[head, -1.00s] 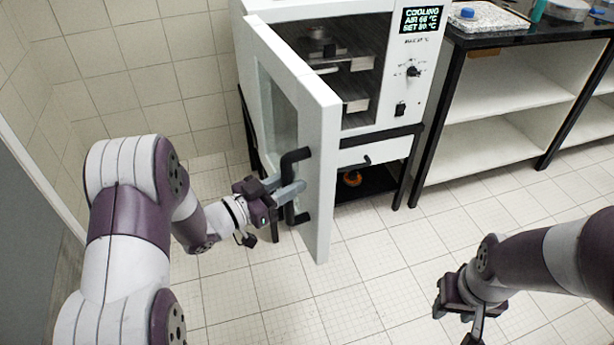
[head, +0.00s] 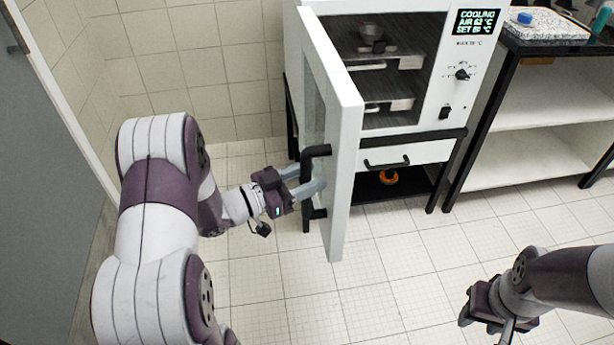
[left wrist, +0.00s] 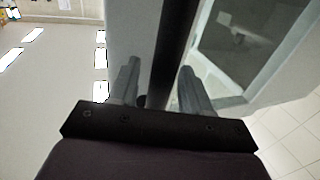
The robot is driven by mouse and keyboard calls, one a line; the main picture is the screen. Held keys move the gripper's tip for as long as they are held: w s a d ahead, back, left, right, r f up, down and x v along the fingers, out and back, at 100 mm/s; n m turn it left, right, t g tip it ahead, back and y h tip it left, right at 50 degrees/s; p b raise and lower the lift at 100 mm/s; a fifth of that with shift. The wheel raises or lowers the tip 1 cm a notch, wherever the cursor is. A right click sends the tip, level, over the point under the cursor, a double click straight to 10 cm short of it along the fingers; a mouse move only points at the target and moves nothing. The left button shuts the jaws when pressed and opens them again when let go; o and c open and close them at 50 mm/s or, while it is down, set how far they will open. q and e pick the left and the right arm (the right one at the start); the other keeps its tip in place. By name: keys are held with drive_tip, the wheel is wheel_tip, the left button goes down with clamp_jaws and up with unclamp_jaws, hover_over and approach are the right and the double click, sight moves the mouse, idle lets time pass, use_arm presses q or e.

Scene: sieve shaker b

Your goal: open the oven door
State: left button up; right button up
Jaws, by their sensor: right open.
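The oven door (head: 345,150) stands wide open, swung out from the oven (head: 440,95) on its left-side hinge. Its black bar handle (head: 317,152) is on the door's outer face. My left gripper (head: 308,182) is at this handle, fingers pointing at the door. In the left wrist view the dark handle bar (left wrist: 175,40) passes between my two fingers, with a narrow gap showing on both sides. The fingers are apart around the bar; their contact with it is partly hidden. My right gripper (head: 492,325) is open and empty, low at the right, its tips partly cut off.
Inside the oven are racks and a small metal bowl (head: 372,40). A drawer (head: 400,158) and an orange object (head: 389,177) are below it. A black-framed shelf bench (head: 525,125) stands to the right. A grey door panel (head: 40,190) is at left. The tiled floor ahead is clear.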

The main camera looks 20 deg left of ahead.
use_arm(q)
drive_tip(key=p+v, duration=0.1)
drive_tip(key=v, duration=1.1)
drive_tip(key=shift+s+a, duration=0.25)
